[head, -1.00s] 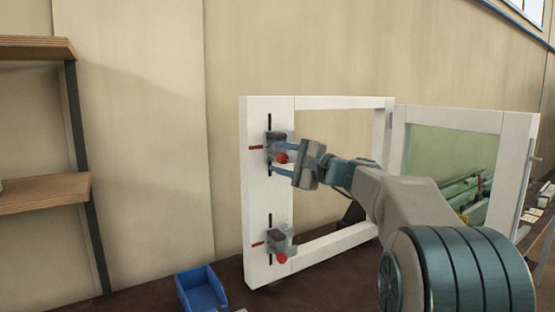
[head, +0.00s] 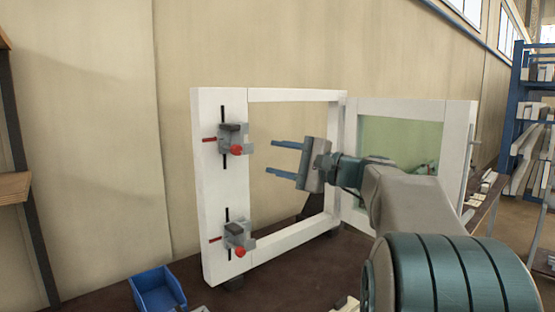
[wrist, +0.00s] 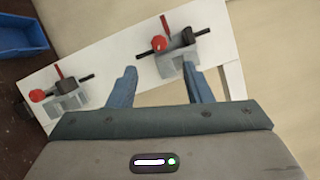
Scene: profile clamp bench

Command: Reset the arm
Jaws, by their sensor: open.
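My gripper (head: 288,160) is open and empty, with its two blue fingers pointing left in the head view. It stands in front of the frame's opening, to the right of the upper clamp (head: 232,140) and apart from it. The upper clamp is a grey block with a red knob on the white frame's left post (head: 208,180). A similar lower clamp (head: 238,237) sits below it on the same post. In the wrist view the fingers (wrist: 160,85) show with the upper clamp (wrist: 178,52) beyond them and the lower clamp (wrist: 62,97) at left.
A blue bin (head: 157,290) stands on the dark bench at the lower left. A second white frame with a green pane (head: 395,145) stands at right. A wooden shelf (head: 14,188) is at the far left. A blue rack (head: 512,105) stands at the far right.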

